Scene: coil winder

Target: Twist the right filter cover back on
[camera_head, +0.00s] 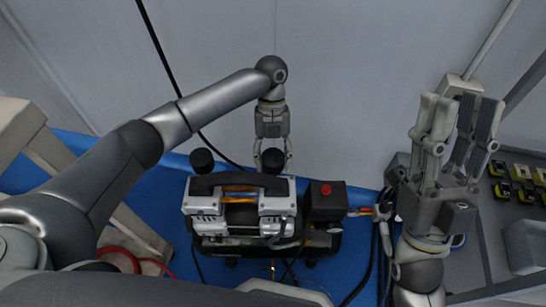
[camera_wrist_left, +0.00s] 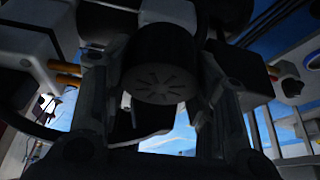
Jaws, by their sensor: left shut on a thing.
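The coil winder's compressor-like machine (camera_head: 238,208) stands on the blue surface. The right filter cover (camera_head: 272,160) is a round black knob at its back right. My left gripper (camera_head: 272,152) reaches down from behind and is shut on this cover. In the left wrist view the cover (camera_wrist_left: 160,72) shows a face with radial slots, between the two fingers. I cannot tell whether the cover is seated on the machine. The left filter cover (camera_head: 202,160) is a matching black knob at the back left. My right gripper (camera_head: 460,125) is open and empty, fingers up, at the right, away from the machine.
A dark box with a red button (camera_head: 326,190) sits at the machine's right side. Black cables and a red hose (camera_head: 120,255) run near the machine. A grey rack with yellow-black items (camera_head: 518,178) stands far right. Blue surface is clear left of the machine.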

